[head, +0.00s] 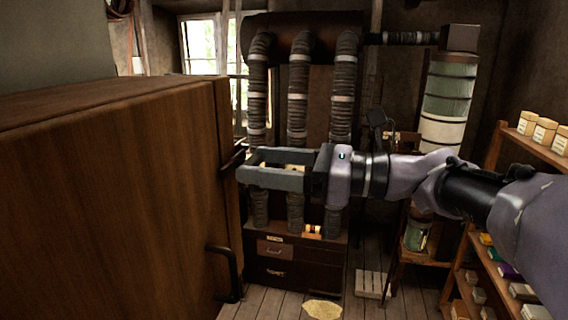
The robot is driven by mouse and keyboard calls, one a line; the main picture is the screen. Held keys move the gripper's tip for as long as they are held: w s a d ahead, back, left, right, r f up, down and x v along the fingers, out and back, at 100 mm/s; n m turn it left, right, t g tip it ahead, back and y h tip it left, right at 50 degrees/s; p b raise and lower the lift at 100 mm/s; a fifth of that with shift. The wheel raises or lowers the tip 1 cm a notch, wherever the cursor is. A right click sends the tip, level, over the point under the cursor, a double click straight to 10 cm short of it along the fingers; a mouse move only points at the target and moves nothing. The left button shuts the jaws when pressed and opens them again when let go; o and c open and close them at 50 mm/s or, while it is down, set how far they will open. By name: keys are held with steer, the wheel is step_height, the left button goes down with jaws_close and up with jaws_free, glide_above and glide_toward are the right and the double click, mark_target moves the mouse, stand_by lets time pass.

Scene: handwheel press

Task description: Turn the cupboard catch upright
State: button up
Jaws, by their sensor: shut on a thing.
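The brown wooden cupboard (120,190) fills the left of the head view, with its door face seen nearly edge-on. A small dark catch (231,160) sits on that face at mid height. It slants up to the right in the picture; its exact angle is hard to judge from this side. My gripper (243,164) reaches in from the right, its two long grey fingers pointing left at the catch. The fingertips are shut on the catch, with a gap between the fingers further back. The tips partly hide the catch's far end.
A dark curved door handle (226,272) sticks out below the catch. Behind stand ribbed pipes (298,95) above a dark drawer chest (290,262). Some wooden floor (265,303) is clear.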

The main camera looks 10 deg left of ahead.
steer(key=shift+f+b, duration=0.1)
steer(key=shift+b, duration=0.2)
steer(key=shift+s+f+n+b, duration=0.1)
steer(key=shift+n+b, duration=4.25)
steer(key=shift+n, duration=0.05)
steer(key=shift+s+f+n+b, duration=0.1)
steer(key=shift+n+b, duration=4.2)
steer(key=shift+n, duration=0.1)
steer(key=o, duration=1.4)
steer(key=shift+c, duration=0.2)
steer(key=shift+r, duration=0.1)
